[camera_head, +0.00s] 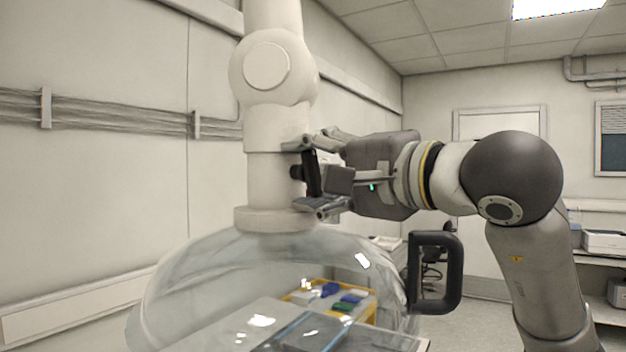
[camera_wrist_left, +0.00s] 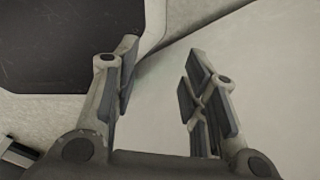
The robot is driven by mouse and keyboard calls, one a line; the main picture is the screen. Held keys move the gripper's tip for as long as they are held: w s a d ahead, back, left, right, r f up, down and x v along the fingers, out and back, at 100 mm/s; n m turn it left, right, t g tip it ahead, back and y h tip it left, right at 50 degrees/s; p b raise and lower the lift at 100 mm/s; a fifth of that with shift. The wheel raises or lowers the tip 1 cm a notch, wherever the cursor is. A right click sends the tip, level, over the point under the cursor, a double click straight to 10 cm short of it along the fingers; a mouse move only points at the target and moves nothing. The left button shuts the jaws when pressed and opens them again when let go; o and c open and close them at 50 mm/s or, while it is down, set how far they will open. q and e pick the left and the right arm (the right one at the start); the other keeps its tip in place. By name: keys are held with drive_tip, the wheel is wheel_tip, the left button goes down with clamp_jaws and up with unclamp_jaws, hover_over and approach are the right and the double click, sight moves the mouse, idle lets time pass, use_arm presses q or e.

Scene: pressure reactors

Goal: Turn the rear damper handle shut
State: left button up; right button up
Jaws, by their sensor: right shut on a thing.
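The damper handle (camera_head: 312,174) is a small black lever on the side of the cream vertical duct (camera_head: 272,178) in the head view. It stands roughly upright. My right gripper (camera_head: 316,172) comes in from the right with its fingers around the handle, one above and one below, and is shut on it. The fingers and palm hide part of the handle. My left gripper (camera_wrist_left: 158,85) shows only in the left wrist view. Its fingers are apart with nothing between them.
A clear dome hood (camera_head: 205,275) with a black grab handle (camera_head: 452,272) hangs under the duct. Through it show a yellow tray (camera_head: 372,308) with coloured items and a grey surface. A wall with pipes (camera_head: 120,112) is at left. Shelves with equipment (camera_head: 604,241) stand at far right.

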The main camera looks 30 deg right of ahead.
drive_tip(key=shift+m+b, duration=0.3)
drive_tip(key=shift+m, duration=1)
drive_tip(key=o, duration=1)
drive_tip(key=shift+s+d, duration=0.1)
drive_tip(key=shift+s, duration=0.05)
drive_tip(key=v, duration=1.1)
drive_tip(key=shift+s+d, duration=0.1)
drive_tip(key=shift+s, duration=0.3)
